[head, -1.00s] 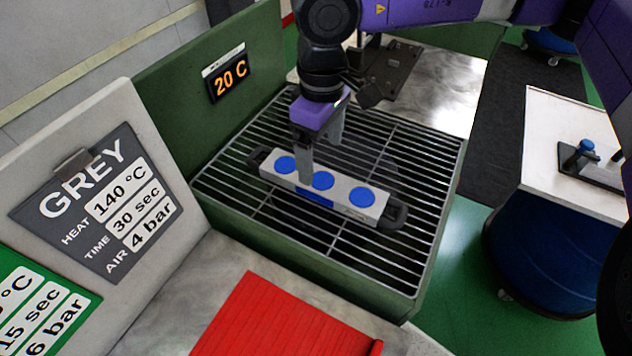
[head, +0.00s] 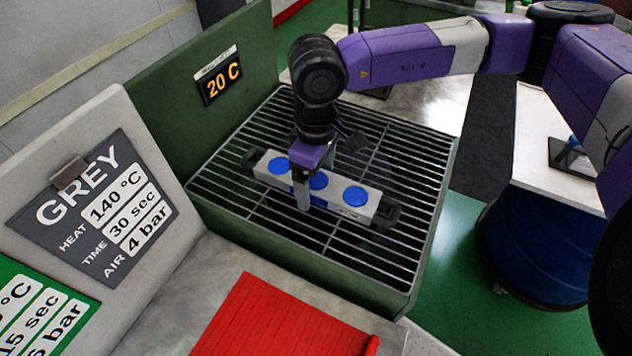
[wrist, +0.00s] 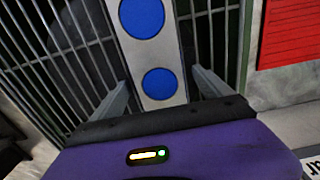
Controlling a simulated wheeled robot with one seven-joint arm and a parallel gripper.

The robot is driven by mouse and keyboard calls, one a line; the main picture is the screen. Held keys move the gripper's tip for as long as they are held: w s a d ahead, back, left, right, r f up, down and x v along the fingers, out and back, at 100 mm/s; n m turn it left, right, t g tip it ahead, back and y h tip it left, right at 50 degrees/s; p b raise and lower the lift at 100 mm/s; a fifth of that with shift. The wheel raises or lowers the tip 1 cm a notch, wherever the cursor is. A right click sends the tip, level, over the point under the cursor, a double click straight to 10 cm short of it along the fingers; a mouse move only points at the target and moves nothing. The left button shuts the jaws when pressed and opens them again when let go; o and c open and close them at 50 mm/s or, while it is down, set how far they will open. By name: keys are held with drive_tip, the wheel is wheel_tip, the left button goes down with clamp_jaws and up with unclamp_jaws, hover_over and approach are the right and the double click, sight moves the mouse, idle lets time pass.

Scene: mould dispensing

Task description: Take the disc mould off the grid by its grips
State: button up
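The disc mould (head: 337,187) is a light grey bar with three blue discs on top and a dark grip at each end, the left grip (head: 252,160) and the right grip (head: 387,213). It lies on the metal grid (head: 405,160). My gripper (head: 307,180) is low over its left-middle part, with one finger in front of its near side. The far finger is hidden. In the wrist view my gripper (wrist: 162,82) is open, with a finger on each side of the mould (wrist: 168,48) and gaps between. Both end grips are outside that view.
A green panel with a 20 C display (head: 219,87) stands behind the grid. A grey sign board (head: 95,205) is at the left, and a red slatted surface (head: 280,318) is in front. A table on a blue drum (head: 535,245) stands right.

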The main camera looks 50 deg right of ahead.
drive_tip(key=c, duration=1.8)
drive_tip(key=shift+r, duration=0.1)
clamp_jaws()
